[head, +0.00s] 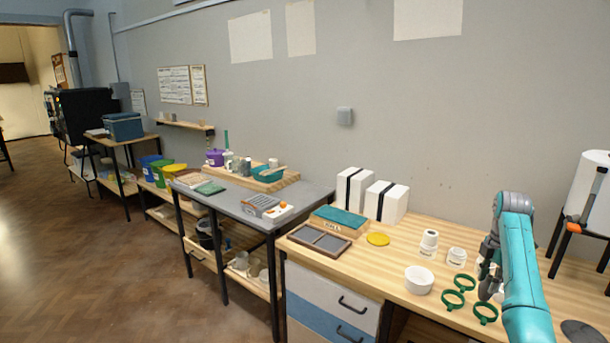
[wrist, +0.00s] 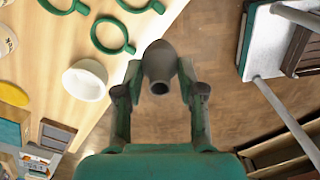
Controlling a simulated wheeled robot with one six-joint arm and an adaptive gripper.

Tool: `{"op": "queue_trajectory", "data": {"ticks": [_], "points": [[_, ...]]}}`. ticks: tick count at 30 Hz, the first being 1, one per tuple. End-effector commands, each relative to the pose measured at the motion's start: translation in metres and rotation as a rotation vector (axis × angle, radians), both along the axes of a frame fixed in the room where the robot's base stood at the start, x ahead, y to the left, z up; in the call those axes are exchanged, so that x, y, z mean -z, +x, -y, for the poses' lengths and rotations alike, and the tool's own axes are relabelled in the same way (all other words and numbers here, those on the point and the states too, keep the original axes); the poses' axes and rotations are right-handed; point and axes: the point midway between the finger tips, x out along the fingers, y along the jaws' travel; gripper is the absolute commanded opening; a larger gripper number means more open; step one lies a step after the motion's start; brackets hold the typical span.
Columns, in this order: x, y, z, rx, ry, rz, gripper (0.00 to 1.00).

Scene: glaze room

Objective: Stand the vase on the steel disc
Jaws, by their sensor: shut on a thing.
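The vase (wrist: 159,62) is dark grey with a rounded body and a narrow open neck, which points toward the wrist camera. My gripper (wrist: 160,70) is shut on it, one finger on each side. In the wrist view the vase is seen over the floor, beside the worktop edge. A dark grey round disc (head: 583,332), likely the steel disc, lies on the worktop at the lower right of the head view, partly cut off. It does not show in the wrist view.
Green rings (head: 465,282) and a white bowl (head: 419,280) lie on the wooden worktop left of my arm. Small white pots (head: 429,240), a yellow disc (head: 377,239) and a divided tray (head: 320,242) are farther left. A white cylinder on a dark stand (head: 590,185) stands at the right.

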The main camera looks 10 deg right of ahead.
Motion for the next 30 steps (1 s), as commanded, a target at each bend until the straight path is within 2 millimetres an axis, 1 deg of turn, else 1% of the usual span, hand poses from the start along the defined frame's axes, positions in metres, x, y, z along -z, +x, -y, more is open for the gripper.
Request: {"op": "queue_trajectory", "data": {"ticks": [1,5,8,14,17,22,26,30], "points": [[0.006,0.002,-0.007,0.011,0.001,-0.002,0.14],[0.021,0.007,-0.022,0.056,0.001,-0.002,0.14],[0.034,0.01,-0.037,0.095,0.002,-0.004,0.14],[0.067,0.018,-0.075,0.198,0.002,-0.003,0.14],[0.09,0.02,-0.102,0.27,0.002,-0.004,0.14],[0.141,0.019,-0.166,0.437,0.003,-0.005,0.14],[0.178,0.012,-0.216,0.575,0.002,-0.005,0.14],[0.215,-0.004,-0.268,0.722,0.001,-0.005,0.14]]}}
